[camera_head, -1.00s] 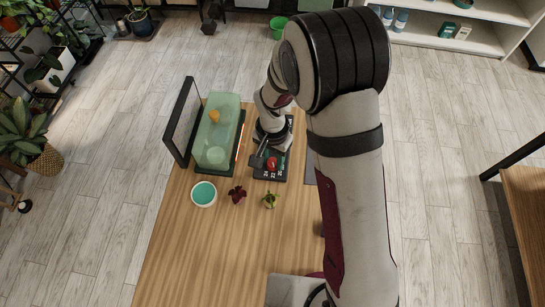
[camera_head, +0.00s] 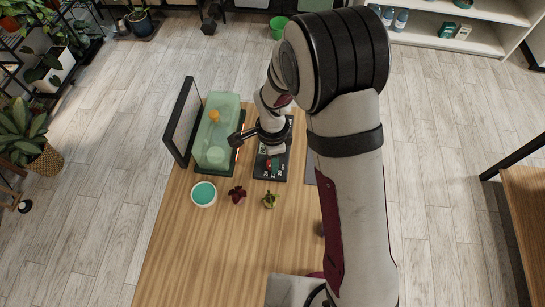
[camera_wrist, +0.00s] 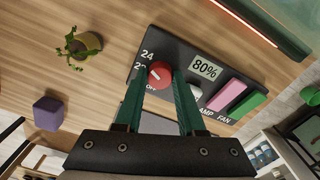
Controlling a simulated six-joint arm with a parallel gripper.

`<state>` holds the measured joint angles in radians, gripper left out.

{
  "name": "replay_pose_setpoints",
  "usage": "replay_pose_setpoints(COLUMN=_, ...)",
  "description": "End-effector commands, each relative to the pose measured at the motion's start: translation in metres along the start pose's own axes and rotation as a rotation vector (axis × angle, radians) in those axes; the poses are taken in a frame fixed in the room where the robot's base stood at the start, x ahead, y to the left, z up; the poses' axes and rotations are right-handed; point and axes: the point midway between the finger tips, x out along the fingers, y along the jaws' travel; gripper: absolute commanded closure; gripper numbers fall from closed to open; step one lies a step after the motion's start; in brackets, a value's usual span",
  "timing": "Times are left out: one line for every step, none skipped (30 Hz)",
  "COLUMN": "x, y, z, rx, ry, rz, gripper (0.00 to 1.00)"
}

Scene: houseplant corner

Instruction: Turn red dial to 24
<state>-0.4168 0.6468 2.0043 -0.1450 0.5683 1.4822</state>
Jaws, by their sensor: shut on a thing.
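The red dial (camera_wrist: 160,73) sits on a dark control panel (camera_wrist: 182,45) in the wrist view. The numeral 24 is printed beside it at upper left, another numeral partly hidden below that, and OFF below the dial. A pale mark shows on the dial, but its exact direction is hard to read. My gripper (camera_wrist: 159,80) is shut on the dial, one green finger on each side. In the head view my gripper (camera_head: 270,152) is over the panel (camera_head: 283,172) and mostly covers the dial.
The panel also bears an 80% display (camera_wrist: 205,67), a pink button (camera_wrist: 225,95) and a green button (camera_wrist: 247,104). A green terrarium (camera_head: 216,130), a turquoise dish (camera_head: 204,194), a reddish plant (camera_head: 237,194) and a green plant (camera_head: 270,200) stand close by.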

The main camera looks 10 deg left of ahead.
Motion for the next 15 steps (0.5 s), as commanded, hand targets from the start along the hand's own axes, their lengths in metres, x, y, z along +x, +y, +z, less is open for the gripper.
replay_pose_setpoints(x=-0.0006, y=0.0000, z=0.0001, rx=0.018, ry=0.000, rz=0.000, gripper=1.00)
replay_pose_setpoints(x=-0.0006, y=0.0000, z=0.0001, rx=0.030, ry=0.000, rz=0.000, gripper=1.00)
replay_pose_setpoints(x=-0.0006, y=0.0000, z=0.0001, rx=0.044, ry=0.000, rz=0.000, gripper=1.00)
replay_pose_setpoints(x=-0.0006, y=0.0000, z=0.0001, rx=0.053, ry=0.000, rz=0.000, gripper=1.00)
replay_pose_setpoints(x=-0.0006, y=0.0000, z=0.0001, rx=0.061, ry=0.000, rz=0.000, gripper=1.00)
replay_pose_setpoints(x=-0.0006, y=0.0000, z=0.0001, rx=0.071, ry=0.000, rz=0.000, gripper=1.00)
replay_pose_setpoints(x=-0.0006, y=0.0000, z=0.0001, rx=0.077, ry=0.000, rz=0.000, gripper=1.00)
replay_pose_setpoints(x=-0.0006, y=0.0000, z=0.0001, rx=0.082, ry=0.000, rz=0.000, gripper=1.00)
replay_pose_setpoints(x=-0.0006, y=0.0000, z=0.0001, rx=0.088, ry=0.000, rz=0.000, gripper=1.00)
replay_pose_setpoints(x=-0.0006, y=0.0000, z=0.0001, rx=0.092, ry=0.000, rz=0.000, gripper=1.00)
replay_pose_setpoints(x=-0.0006, y=0.0000, z=0.0001, rx=0.095, ry=0.000, rz=0.000, gripper=1.00)
replay_pose_setpoints(x=-0.0006, y=0.0000, z=0.0001, rx=0.097, ry=0.000, rz=0.000, gripper=1.00)
replay_pose_setpoints(x=-0.0006, y=0.0000, z=0.0001, rx=0.099, ry=0.000, rz=0.000, gripper=1.00)
replay_pose_setpoints(x=-0.0006, y=0.0000, z=0.0001, rx=0.100, ry=0.000, rz=0.000, gripper=1.00)
replay_pose_setpoints(x=-0.0006, y=0.0000, z=0.0001, rx=0.101, ry=0.000, rz=0.000, gripper=1.00)
